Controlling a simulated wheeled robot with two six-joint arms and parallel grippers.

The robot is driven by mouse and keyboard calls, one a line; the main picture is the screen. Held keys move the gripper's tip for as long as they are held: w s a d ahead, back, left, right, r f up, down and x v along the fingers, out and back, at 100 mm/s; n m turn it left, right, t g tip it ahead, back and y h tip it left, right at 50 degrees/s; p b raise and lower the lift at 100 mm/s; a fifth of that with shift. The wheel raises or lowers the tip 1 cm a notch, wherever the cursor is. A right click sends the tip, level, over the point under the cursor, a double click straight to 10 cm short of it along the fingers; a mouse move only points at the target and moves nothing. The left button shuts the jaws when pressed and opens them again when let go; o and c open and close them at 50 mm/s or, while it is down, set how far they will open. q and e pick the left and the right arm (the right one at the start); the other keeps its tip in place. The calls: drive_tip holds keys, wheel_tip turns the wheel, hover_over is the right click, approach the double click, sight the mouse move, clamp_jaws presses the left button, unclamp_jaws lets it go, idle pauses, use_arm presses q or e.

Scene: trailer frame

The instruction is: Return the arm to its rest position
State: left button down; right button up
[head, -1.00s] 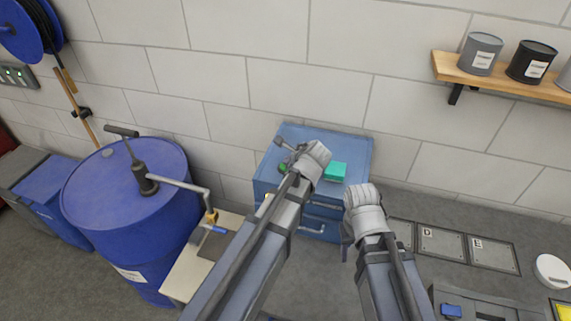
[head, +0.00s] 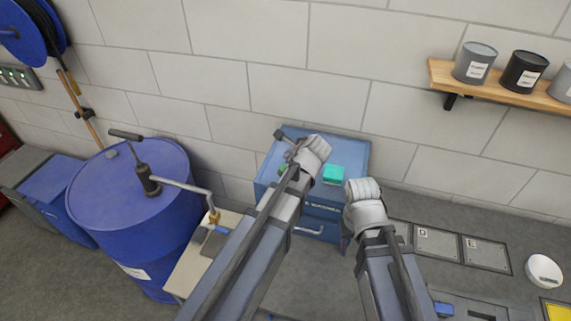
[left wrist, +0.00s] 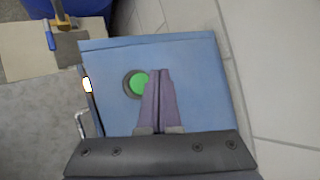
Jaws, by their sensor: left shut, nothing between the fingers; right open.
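My left arm reaches in from the bottom left of the head view. Its left gripper (head: 290,160) is over the blue cabinet (head: 350,150), its fingers mostly hidden by the wrist. In the left wrist view, the gripper's fingers (left wrist: 160,74) are shut and empty above the cabinet top (left wrist: 200,65). A green round piece in a dark ring (left wrist: 136,82) shows just left of the fingertips. My right arm points forward, with its right gripper (head: 346,232) beside the cabinet's right front. That gripper is open, though its fingers are mostly hidden behind the wrist.
A teal block (head: 334,174) lies on the cabinet between the arms. A blue drum (head: 125,200) with a hand pump stands left, beside a small bench (head: 187,275). A shelf with cans (head: 510,84) is on the wall at right. Floor panels (head: 438,243) lie at lower right.

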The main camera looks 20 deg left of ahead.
use_arm(q)
wheel_tip(320, 180, up, 2)
drive_tip(key=shift+p, duration=0.6)
drive_tip(key=shift+f, duration=0.1)
use_arm(e)
drive_tip(key=shift+r, duration=0.9)
use_arm(q)
drive_tip(key=shift+s+a+f, duration=0.1)
drive_tip(key=shift+s, duration=0.15)
drive_tip(key=s+d+f+n+g+h+b, duration=0.1)
drive_tip(key=s+f+n+g+h, duration=0.25)
drive_tip(key=s+n, duration=0.6)
drive_tip(key=s+d+f+n+g+h, duration=0.1)
drive_tip(key=s+f+n+g+h, duration=0.25)
drive_tip(key=s+n, duration=0.55)
drive_tip(key=s+d+f+m+y+b, duration=0.2)
drive_tip(key=s+d+f+m+b, duration=0.1)
drive_tip(key=d+f+b, duration=0.7)
wheel_tip(320, 180, down, 4)
drive_tip(key=s+b, duration=0.1)
drive_tip(key=b, duration=0.2)
drive_tip(key=shift+s+d+r, duration=0.2)
drive_tip(key=shift+d, duration=0.05)
use_arm(e)
wheel_tip(320, 180, down, 14)
drive_tip(key=shift+f, duration=0.15)
